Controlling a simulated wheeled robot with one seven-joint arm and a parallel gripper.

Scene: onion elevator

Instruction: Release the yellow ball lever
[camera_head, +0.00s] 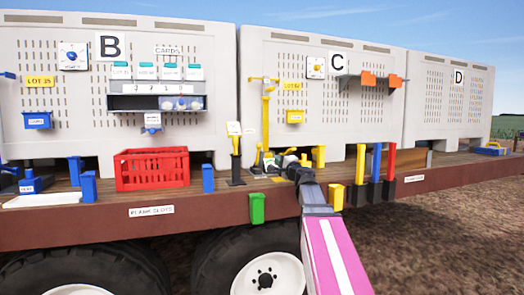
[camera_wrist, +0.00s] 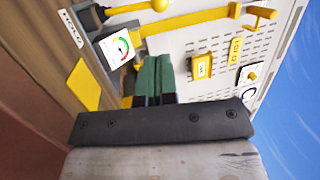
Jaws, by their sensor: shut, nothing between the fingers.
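A small yellow ball (camera_head: 258,147) shows in the head view on the deck, left of my gripper (camera_head: 297,165). My gripper's green fingers (camera_wrist: 155,78) are together with nothing between them, apart from the ball. A gauge with a green, yellow and red dial (camera_wrist: 118,48) lies between the fingers and the ball side. The base of the ball's lever is mostly hidden.
A yellow post (camera_head: 267,110) stands behind on the deck. Yellow (camera_head: 336,197), blue and red (camera_head: 390,160) uprights stand to the right of my gripper. A red crate (camera_head: 152,169) sits to the left. Grey panel walls close the back.

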